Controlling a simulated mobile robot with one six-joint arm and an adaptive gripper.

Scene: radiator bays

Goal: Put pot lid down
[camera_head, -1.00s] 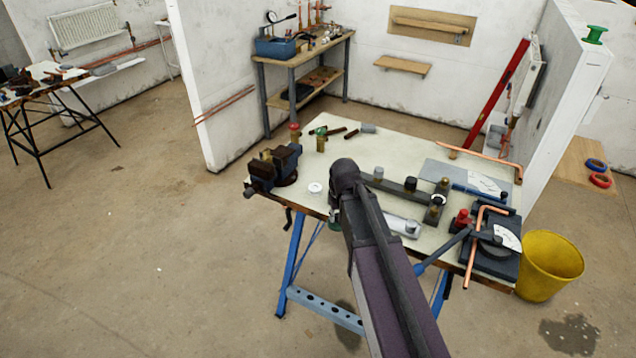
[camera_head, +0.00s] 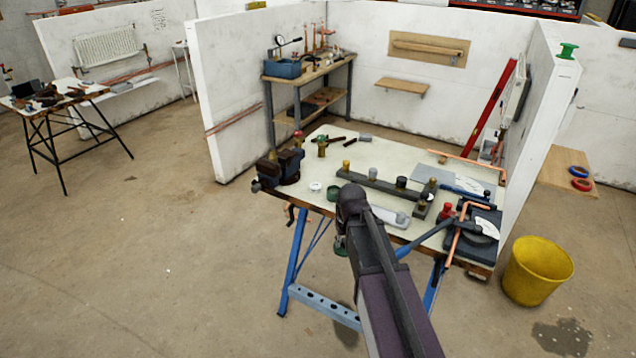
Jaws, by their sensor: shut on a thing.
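My arm reaches in from the bottom of the head view and ends at the front edge of the workbench (camera_head: 292,197). My gripper (camera_head: 341,236) is mostly hidden behind its own wrist. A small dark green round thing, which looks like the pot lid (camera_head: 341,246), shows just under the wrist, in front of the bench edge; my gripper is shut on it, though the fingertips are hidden. A small green pot (camera_head: 333,194) stands on the bench top just behind the wrist. A white disc (camera_head: 315,187) lies to its left.
A dark vise (camera_head: 279,168) sits at the bench's left corner. A dark bar with several fittings (camera_head: 380,184) and a bending tool with copper pipe (camera_head: 474,238) occupy the right. A yellow bucket (camera_head: 537,271) stands on the floor at right. Bare bench top shows behind the pot.

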